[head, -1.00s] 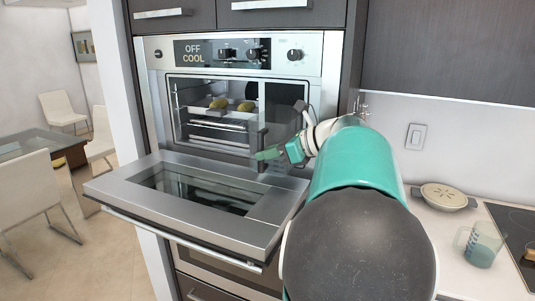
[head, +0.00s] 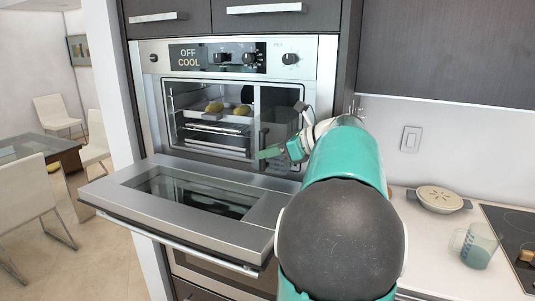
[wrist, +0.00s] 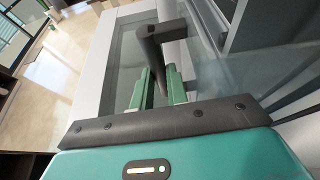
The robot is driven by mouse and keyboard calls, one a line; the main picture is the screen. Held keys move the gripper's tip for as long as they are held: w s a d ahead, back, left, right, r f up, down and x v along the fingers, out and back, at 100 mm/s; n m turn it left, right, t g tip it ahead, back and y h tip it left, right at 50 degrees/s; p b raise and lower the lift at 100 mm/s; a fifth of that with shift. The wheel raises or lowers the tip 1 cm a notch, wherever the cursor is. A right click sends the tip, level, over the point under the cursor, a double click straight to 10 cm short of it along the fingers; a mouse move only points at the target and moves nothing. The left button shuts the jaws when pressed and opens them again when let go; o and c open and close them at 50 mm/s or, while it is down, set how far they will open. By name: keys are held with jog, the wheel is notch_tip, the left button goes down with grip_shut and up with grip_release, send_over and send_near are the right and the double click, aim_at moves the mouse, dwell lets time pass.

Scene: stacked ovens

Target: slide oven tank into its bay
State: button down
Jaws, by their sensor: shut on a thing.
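The oven tank (head: 283,108) is a dark, see-through box at the right side of the oven front, beside the cooking cavity. Its black upright handle (head: 264,137) is on its front left; the handle also shows large in the wrist view (wrist: 152,48). My gripper (head: 262,152) is at the lower part of this handle. In the wrist view its green fingers (wrist: 157,88) are on either side of the handle, shut on it. The bay behind the tank is hidden, and I cannot tell how deep the tank sits.
The oven door (head: 200,185) is folded down flat below the tank and my gripper. A tray with yellow food (head: 213,107) sits in the cavity. On the right counter are a pie dish (head: 438,198) and a measuring jug (head: 477,247).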

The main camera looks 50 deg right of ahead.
jog(key=shift+w+d+r, duration=0.1)
jog(key=shift+d, duration=0.3)
jog(key=shift+w+d, duration=0.25)
jog(key=shift+d, duration=0.3)
jog(key=shift+f, duration=0.25)
dwell(0.3)
grip_release()
jog(key=shift+f, duration=0.1)
dwell(0.3)
